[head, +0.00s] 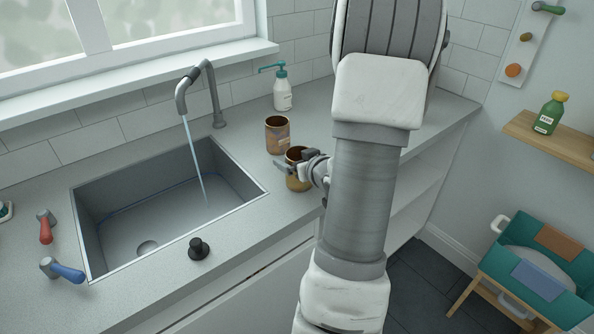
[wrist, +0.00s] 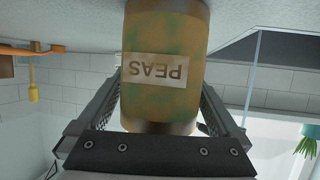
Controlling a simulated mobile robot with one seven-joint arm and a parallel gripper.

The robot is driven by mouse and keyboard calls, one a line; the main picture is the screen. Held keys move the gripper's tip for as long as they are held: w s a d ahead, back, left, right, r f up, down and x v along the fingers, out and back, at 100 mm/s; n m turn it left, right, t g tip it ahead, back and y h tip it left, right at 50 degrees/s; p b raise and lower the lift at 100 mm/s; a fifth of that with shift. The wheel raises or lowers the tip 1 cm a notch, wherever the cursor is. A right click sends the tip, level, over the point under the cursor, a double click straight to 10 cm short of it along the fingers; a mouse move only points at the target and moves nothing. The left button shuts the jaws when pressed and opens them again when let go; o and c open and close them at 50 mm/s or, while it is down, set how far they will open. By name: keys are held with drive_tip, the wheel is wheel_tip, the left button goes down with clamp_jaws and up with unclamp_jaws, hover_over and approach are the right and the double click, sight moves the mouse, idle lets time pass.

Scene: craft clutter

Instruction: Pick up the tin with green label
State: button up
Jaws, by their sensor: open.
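A tin with a mottled green and brown label (wrist: 165,100) fills the middle of the wrist view, which is upside down, so its PEAS text reads inverted. In the head view this nearer tin (head: 297,184) stands on the counter right of the sink, partly hidden by my gripper (head: 293,164). In the wrist view my gripper (wrist: 163,95) is open, one finger on each side of the tin; the tin hides the fingertips, so contact is unclear. A second tin (head: 278,136), with an orange-brown label, stands just behind it in the head view.
The sink (head: 150,215) with running water lies left of the tins. A soap bottle (head: 282,92) stands behind them by the wall. The counter's front edge is close to the nearer tin. A wooden shelf (head: 560,152) and a teal bin (head: 520,285) are at right.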

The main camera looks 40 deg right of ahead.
drive_tip(key=c, duration=1.1)
